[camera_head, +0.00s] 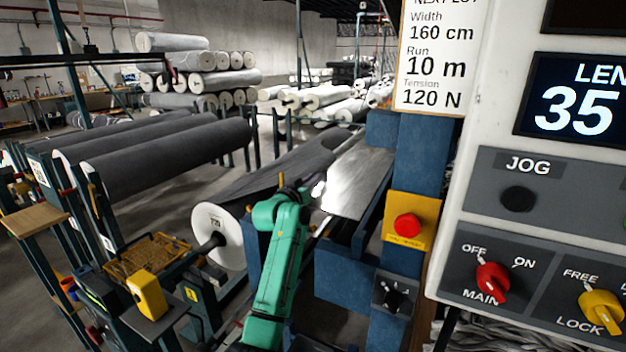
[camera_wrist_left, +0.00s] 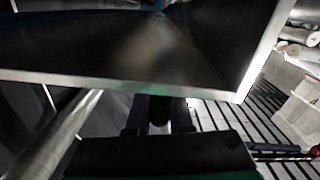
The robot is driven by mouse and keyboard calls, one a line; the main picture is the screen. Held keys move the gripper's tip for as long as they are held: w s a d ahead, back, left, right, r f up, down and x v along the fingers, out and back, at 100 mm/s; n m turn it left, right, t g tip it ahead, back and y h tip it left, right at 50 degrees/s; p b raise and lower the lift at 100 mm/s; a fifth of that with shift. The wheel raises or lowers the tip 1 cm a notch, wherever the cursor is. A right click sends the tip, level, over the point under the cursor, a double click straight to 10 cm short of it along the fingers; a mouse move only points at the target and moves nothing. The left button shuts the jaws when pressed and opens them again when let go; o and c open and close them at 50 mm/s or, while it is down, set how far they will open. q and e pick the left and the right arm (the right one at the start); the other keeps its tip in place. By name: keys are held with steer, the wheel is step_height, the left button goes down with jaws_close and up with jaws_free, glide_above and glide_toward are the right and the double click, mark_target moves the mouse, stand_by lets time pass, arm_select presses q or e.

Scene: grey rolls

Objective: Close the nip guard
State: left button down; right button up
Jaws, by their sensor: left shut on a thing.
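The nip guard looks like the shiny metal panel (camera_head: 360,178) beside the blue machine frame in the head view. In the left wrist view a dark panel with a bright metal edge (camera_wrist_left: 130,45) fills the top, close in front of my gripper. My left gripper (camera_wrist_left: 158,118) is shut on a short dark bar, apparently the guard's handle, just below that edge. In the head view my green left arm reaches to the panel's left side, and the wrist (camera_head: 290,195) hides the fingers. My right gripper is not in view.
The control panel (camera_head: 540,200) with knobs stands close at right. A red emergency button (camera_head: 408,226) sits on the blue post. A white roll flange (camera_head: 218,236) is left of my arm. Dark fabric rolls (camera_head: 165,157) lie on racks farther left.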

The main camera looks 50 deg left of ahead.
arm_select(q)
steer(key=shift+f, duration=0.2)
steer(key=c, duration=0.9)
jaws_free()
steer(key=shift+o, duration=0.3)
steer(key=shift+w+f, duration=0.1)
steer(key=shift+w, duration=0.15)
steer(key=shift+s, duration=0.1)
steer(key=b+v, duration=0.4)
steer(key=v, duration=1)
steer(key=shift+s, duration=0.25)
steer(key=shift+d, duration=0.1)
